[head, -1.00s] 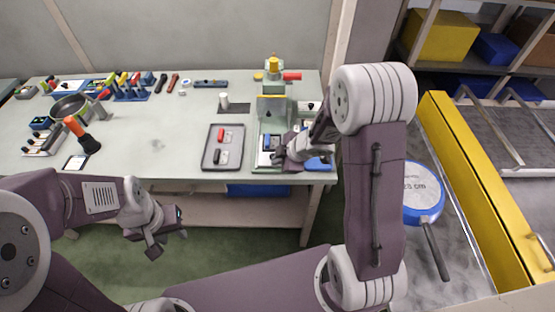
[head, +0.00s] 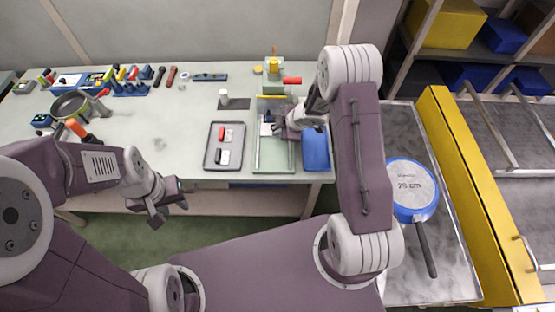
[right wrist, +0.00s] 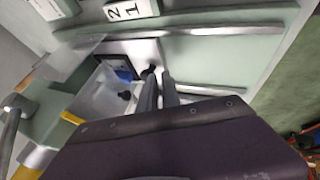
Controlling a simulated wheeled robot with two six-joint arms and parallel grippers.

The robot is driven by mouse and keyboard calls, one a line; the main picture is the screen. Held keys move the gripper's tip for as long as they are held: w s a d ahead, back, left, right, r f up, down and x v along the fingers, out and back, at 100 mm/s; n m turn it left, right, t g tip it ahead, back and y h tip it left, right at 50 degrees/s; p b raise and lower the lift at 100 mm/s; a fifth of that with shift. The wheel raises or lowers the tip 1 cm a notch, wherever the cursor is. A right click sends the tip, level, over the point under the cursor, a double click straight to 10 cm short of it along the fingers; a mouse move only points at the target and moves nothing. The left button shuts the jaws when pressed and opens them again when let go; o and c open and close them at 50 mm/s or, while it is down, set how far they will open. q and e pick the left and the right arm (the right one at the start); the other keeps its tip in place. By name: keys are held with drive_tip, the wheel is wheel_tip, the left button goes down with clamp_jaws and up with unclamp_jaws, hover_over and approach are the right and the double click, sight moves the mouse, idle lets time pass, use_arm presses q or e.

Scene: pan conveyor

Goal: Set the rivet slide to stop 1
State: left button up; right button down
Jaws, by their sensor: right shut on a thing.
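The rivet slide's green station (head: 272,166) stands at the table's front right. My right gripper (head: 283,130) reaches over it. In the right wrist view, its two fingers (right wrist: 158,78) are close together at a small dark knob (right wrist: 150,71) on the slide's pale metal plate (right wrist: 144,50), between two rails. The fingers hide part of the knob. Which stop the slide stands at cannot be told. My left gripper (head: 168,203) hangs empty, fingers apart, in front of the table.
A grey tray (head: 209,165) with a red and a dark piece lies left of the station. A blue bin (head: 316,150) is at its right. A yellow-topped press (head: 273,66) with a red handle (head: 292,81) stands behind.

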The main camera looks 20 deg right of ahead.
drive_tip(key=p+v, duration=0.2)
drive_tip(key=v, duration=0.7)
